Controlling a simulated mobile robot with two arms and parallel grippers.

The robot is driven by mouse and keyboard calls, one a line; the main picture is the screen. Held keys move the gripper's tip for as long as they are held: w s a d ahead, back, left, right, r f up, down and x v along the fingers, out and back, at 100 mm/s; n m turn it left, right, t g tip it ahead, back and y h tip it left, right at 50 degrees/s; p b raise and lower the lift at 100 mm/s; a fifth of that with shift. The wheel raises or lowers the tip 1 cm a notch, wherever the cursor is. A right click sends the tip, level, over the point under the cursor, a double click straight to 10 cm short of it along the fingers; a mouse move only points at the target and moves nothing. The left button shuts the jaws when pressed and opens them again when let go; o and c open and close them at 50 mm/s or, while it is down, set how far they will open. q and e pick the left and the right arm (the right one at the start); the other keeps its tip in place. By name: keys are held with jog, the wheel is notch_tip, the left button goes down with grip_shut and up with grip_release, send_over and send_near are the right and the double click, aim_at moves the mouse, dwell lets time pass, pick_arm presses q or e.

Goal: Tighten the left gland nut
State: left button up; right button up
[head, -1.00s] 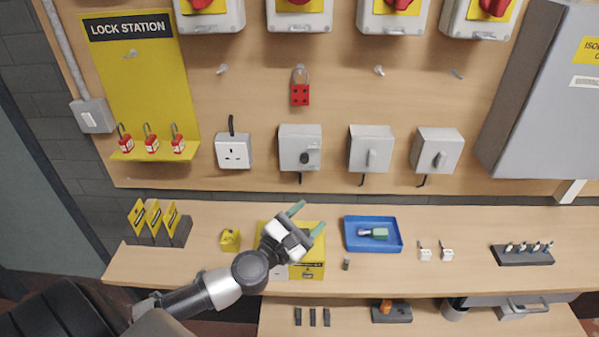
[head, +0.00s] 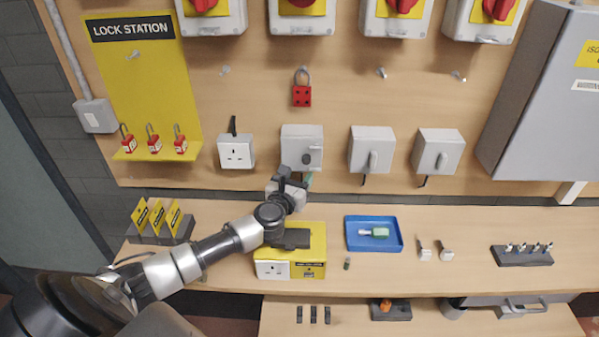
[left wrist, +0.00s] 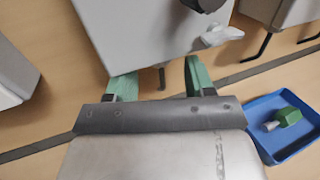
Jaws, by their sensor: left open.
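The left grey switch box (head: 301,147) is on the wooden board, with a dark knob and a lever on its front. My left gripper (head: 297,181) is just under this box. In the left wrist view my gripper (left wrist: 160,82) is open, its green fingertips apart at the lower edge of the box (left wrist: 145,35). A small dark piece, perhaps the gland or its cable (left wrist: 161,77), shows between the fingertips. In the head view the gland nut is hidden behind the gripper. I cannot tell whether the fingers touch it. My right gripper is out of view.
Two more grey boxes, the middle one (head: 371,149) and the right one (head: 437,151), have cables below. A blue tray (head: 348,246) holding a green-handled tool and a yellow box (head: 312,243) are on the bench.

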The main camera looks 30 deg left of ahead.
pick_arm(q)
jog(key=shift+x, duration=0.75)
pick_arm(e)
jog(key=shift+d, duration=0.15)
pick_arm(q)
jog(key=c, duration=0.9)
jog(key=shift+c, duration=0.2)
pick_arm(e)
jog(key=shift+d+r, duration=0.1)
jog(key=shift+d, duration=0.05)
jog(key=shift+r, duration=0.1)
pick_arm(q)
jog(key=n+g+y, duration=0.1)
jog(key=n+y, duration=0.1)
jog(key=n+g+y, duration=0.2)
jog(key=y, duration=0.1)
jog(key=n+g+y, duration=0.1)
jog(key=n+y, duration=0.1)
jog(key=y, duration=0.1)
jog(key=shift+w+d+b, duration=0.2)
jog(key=shift+d+b, duration=0.2)
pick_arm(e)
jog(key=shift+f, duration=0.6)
pick_arm(q)
jog(key=shift+g+y, duration=0.3)
jog(key=shift+y, duration=0.1)
